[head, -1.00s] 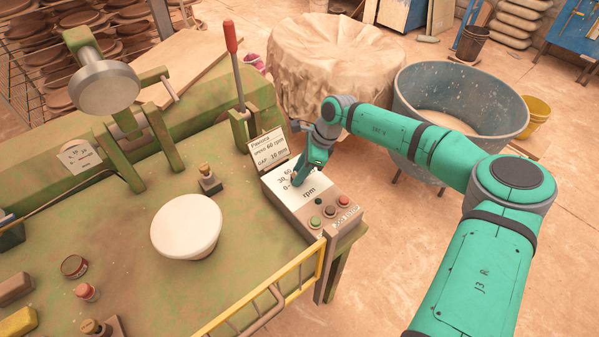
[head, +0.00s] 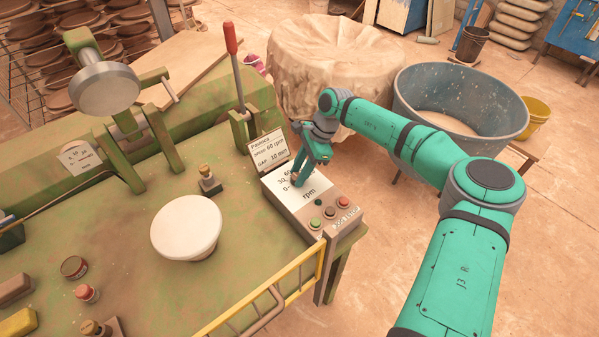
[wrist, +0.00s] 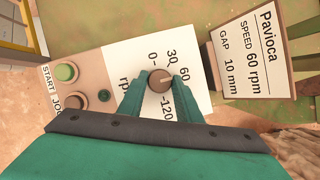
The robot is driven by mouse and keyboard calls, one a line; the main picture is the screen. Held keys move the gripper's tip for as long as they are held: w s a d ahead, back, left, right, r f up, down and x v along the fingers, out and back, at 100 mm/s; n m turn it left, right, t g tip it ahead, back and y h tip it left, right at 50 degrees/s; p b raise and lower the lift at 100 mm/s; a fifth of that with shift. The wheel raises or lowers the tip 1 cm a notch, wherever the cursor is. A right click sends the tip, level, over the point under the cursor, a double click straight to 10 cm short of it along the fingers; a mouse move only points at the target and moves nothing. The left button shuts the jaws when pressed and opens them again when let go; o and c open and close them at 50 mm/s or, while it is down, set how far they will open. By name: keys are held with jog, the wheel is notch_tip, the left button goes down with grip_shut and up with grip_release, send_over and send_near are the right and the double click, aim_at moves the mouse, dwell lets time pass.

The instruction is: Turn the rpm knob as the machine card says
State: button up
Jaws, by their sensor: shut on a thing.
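The rpm knob (wrist: 159,80) is a small brown round knob on a white dial plate (wrist: 125,57) marked 0, 30, 60 and 120. A pale line on the knob seems to point between my fingers toward the 60 side; the exact reading is unclear. My gripper (wrist: 160,84) is shut on the knob, one finger on each side. In the head view my gripper (head: 297,181) reaches down to the control box (head: 318,210) and hides the knob. The machine card (wrist: 252,55) reads Pavioca, speed 60 rpm, gap 10 mm; it stands behind the box (head: 268,149).
Green (wrist: 66,72), brown and red buttons sit on the box near the knob. A lever with a red grip (head: 231,40) rises behind the card. A yellow rail (head: 255,293) runs along the front edge.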

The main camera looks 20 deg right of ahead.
jog(key=o, duration=1)
jog(key=shift+r, duration=0.1)
jog(key=v, duration=1)
jog(key=shift+d+r, duration=0.15)
jog(key=shift+r, duration=0.15)
